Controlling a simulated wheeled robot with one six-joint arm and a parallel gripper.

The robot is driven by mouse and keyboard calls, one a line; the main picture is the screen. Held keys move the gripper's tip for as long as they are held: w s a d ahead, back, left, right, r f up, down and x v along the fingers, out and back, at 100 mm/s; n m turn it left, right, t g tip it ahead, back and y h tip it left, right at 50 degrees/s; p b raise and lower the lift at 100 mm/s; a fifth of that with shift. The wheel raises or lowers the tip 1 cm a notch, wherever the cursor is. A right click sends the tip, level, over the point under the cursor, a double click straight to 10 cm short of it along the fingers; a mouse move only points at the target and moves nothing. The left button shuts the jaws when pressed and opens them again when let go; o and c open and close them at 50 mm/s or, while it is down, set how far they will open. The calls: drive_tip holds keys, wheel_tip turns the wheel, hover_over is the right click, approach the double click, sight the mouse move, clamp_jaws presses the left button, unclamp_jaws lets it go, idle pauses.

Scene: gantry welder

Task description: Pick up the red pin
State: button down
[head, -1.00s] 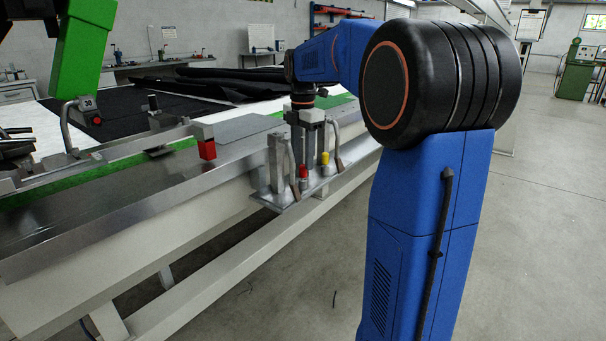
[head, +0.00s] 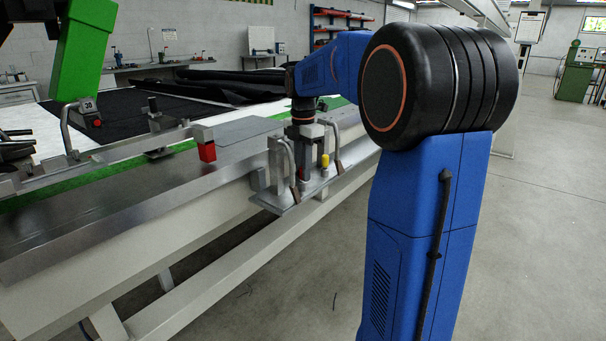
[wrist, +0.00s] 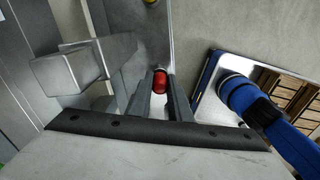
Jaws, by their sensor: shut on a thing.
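The red pin (wrist: 160,78) stands between the two fingers of my gripper (wrist: 160,92) in the wrist view, with its rounded red top showing. The fingers are shut on it from both sides. In the head view my gripper (head: 303,172) points down over the small metal shelf (head: 276,206) on the side of the bench, and it hides the pin there. I cannot tell whether the pin is clear of the shelf.
A yellow pin (head: 325,160) stands close by on the shelf. Grey clamp blocks and bent handles stand around my gripper; one block (wrist: 70,72) is close at left in the wrist view. A red-tipped bar (head: 207,152) reaches over the bench. The floor at right is open.

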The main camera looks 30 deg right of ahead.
wheel_tip(320, 180, up, 12)
idle(1.0)
drive_tip(key=shift+r, duration=0.1)
drive_tip(key=shift+d, duration=0.1)
